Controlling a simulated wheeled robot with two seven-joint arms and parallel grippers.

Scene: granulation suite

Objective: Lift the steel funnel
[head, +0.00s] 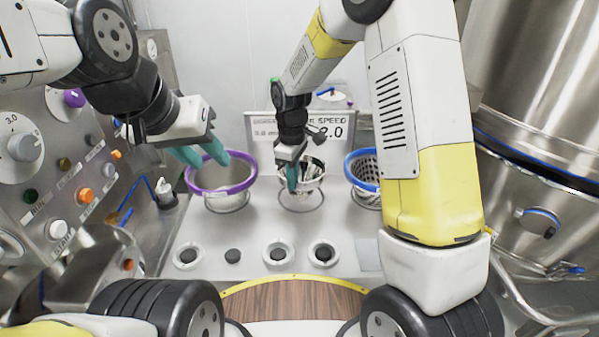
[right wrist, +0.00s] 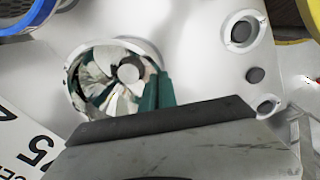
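The steel funnel (head: 314,183) looks to be the shiny, mirror-like cone in the middle ring stand. The right wrist view shows its bright, streaked inside (right wrist: 98,78) with a grey round centre. My right gripper (head: 292,178) points down at the funnel's rim and hides part of it. Its green fingers (right wrist: 157,90) lie close together at the rim's edge; I cannot tell whether they grip it. My left gripper (head: 203,153) is open and empty, its fingers apart, close to the purple-rimmed basket (head: 223,189).
A blue-rimmed basket (head: 354,178) stands right of the funnel, partly behind my right arm. A sign (head: 262,128) stands behind. Several round fittings, one a dark disc (head: 233,256), line the front of the pale bench. A control panel (head: 65,165) is at left, a steel vessel (head: 545,90) at right.

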